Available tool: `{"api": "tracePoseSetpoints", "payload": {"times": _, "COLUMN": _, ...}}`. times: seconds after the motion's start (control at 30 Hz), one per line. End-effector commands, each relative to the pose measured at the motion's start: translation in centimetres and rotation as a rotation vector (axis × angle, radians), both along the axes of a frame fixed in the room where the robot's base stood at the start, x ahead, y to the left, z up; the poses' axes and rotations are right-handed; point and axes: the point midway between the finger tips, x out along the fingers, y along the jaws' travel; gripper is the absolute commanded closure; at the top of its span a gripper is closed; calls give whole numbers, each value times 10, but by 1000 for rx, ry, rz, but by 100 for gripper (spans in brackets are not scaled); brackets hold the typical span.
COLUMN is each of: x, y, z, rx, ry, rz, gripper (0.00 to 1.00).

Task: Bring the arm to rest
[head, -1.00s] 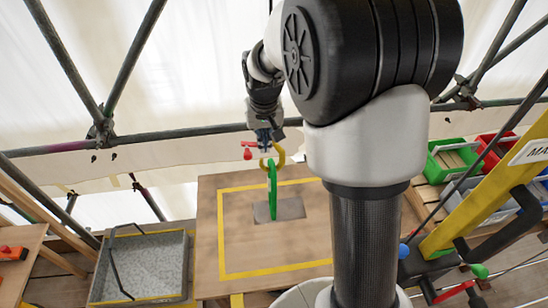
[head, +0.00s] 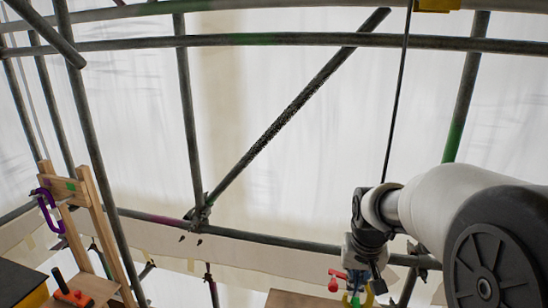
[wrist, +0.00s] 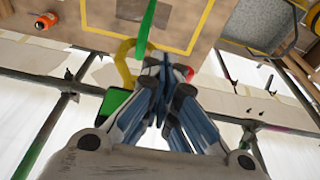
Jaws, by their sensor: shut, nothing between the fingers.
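My gripper (wrist: 160,68) is shut and empty in the wrist view, its blue fingers together. It also shows at the bottom edge of the head view (head: 357,282), partly cut off. A green upright piece (wrist: 147,22) stands beyond the fingertips in the wrist view, over the wooden board. A yellow ring (wrist: 124,62) is beside the fingers, partly hidden by them. I cannot tell whether the fingers touch it. My arm reaches in from the right of the head view.
Scaffold tubes (head: 270,41) cross in front of white sheeting. A wooden frame (head: 92,215) with a purple clamp (head: 45,212) stands at the left. A red item (head: 336,277) shows beside the gripper. The board (wrist: 112,12) has a yellow outline.

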Motion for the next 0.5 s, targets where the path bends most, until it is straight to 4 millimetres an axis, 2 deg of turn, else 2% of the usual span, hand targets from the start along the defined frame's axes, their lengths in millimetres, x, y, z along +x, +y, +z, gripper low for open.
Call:
{"api": "tracePoseSetpoints", "payload": {"times": 0.03, "x": -18, "y": 8, "z": -12, "rx": -3, "ry": -19, "rz": 18, "gripper": 100}}
{"api": "tracePoseSetpoints", "payload": {"times": 0.27, "x": -106, "y": 37, "z": -39, "rx": -12, "ry": -82, "rz": 105, "gripper": 100}}
{"api": "tracePoseSetpoints", "payload": {"times": 0.4, "x": -161, "y": 50, "z": -71, "rx": -18, "ry": -120, "rz": 157, "gripper": 100}}
{"api": "tracePoseSetpoints", "payload": {"times": 0.5, "x": -195, "y": 57, "z": -98, "rx": -21, "ry": -144, "rz": 190, "gripper": 100}}
